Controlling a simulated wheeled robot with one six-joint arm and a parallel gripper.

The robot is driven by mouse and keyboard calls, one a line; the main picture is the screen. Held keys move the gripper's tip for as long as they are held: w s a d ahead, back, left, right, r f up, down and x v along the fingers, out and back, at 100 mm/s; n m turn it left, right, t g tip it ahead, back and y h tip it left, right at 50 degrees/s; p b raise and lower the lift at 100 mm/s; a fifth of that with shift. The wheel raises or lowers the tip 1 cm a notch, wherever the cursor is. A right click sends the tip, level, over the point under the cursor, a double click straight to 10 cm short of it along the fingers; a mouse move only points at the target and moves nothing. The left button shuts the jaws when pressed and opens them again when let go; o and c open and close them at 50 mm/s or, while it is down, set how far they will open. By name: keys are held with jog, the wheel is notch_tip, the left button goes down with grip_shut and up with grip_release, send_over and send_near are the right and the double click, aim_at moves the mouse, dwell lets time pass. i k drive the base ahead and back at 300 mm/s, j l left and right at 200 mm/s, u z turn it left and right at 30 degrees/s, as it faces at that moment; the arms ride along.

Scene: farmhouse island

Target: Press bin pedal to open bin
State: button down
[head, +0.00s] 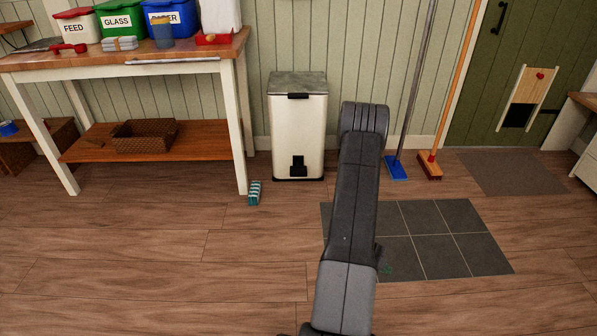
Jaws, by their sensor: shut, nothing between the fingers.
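A white bin (298,135) with a closed grey lid (298,84) stands upright on the wood floor against the green panelled wall. A black pedal (298,167) sits low in the middle of its front face. My arm rises from the bottom of the head view, just right of the bin. Its rounded top lies right of the bin in the picture and leaves the bin's front and pedal uncovered. My gripper does not show; only arm links are visible.
A wooden table (140,63) with labelled bins stands left. A teal striped object (254,193) lies on the floor near its leg. A blue broom (396,168) and an orange-handled broom (430,165) lean right. Grey tiles (455,240) lie front right. Floor before the bin is clear.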

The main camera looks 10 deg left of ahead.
aim_at(297, 170)
jog(key=i+j+u, duration=0.15)
jog(key=i+u, duration=0.2)
jog(key=i, duration=0.35)
jog(key=i+u, duration=0.3)
jog(key=i, duration=0.35)
jog(key=i+l+u, duration=0.35)
jog(key=i, duration=0.3)
jog(key=i+j, duration=0.05)
jog(key=j, duration=0.05)
